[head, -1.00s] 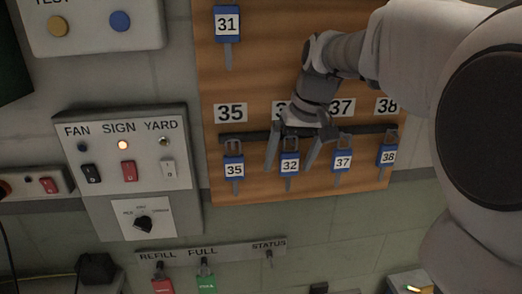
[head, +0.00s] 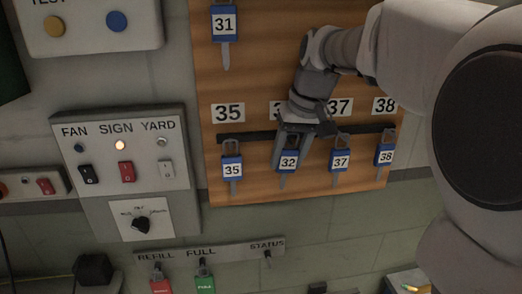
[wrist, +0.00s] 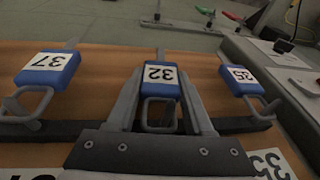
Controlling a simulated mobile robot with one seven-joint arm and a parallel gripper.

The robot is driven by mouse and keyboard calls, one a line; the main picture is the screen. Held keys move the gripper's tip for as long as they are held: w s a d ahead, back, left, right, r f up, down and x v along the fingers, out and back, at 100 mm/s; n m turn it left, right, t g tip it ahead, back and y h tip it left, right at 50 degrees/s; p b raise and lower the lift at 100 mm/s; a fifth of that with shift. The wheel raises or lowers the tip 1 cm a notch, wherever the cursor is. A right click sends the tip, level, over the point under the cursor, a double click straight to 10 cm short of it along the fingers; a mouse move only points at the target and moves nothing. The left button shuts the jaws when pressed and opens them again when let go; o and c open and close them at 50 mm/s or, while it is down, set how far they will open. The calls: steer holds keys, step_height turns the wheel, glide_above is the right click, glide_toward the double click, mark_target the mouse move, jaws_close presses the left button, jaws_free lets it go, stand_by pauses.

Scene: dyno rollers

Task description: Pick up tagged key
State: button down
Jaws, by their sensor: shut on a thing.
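The blue key tagged 32 (head: 288,161) hangs on the dark rail of the wooden key board, between the keys tagged 35 (head: 232,168) and 37 (head: 340,161). My gripper (head: 291,163) reaches down over it from above and is shut on it. In the wrist view the key tagged 32 (wrist: 160,78) sits between my two fingers, with its label and metal loop showing. The loop is near the rail, and whether it still rests on a hook is hard to tell. My gripper covers most of the board label above this key.
The key tagged 38 (head: 384,155) hangs at the right, and the key tagged 31 (head: 224,24) hangs higher up. The neighbouring keys are close on both sides. A switch panel (head: 180,112) is to the left. A rack with red and green tags (head: 215,254) is below.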

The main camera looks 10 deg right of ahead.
steer(key=shift+r, duration=0.5)
steer(key=s+b, duration=0.3)
steer(key=s, duration=1.5)
steer(key=shift+b, duration=0.3)
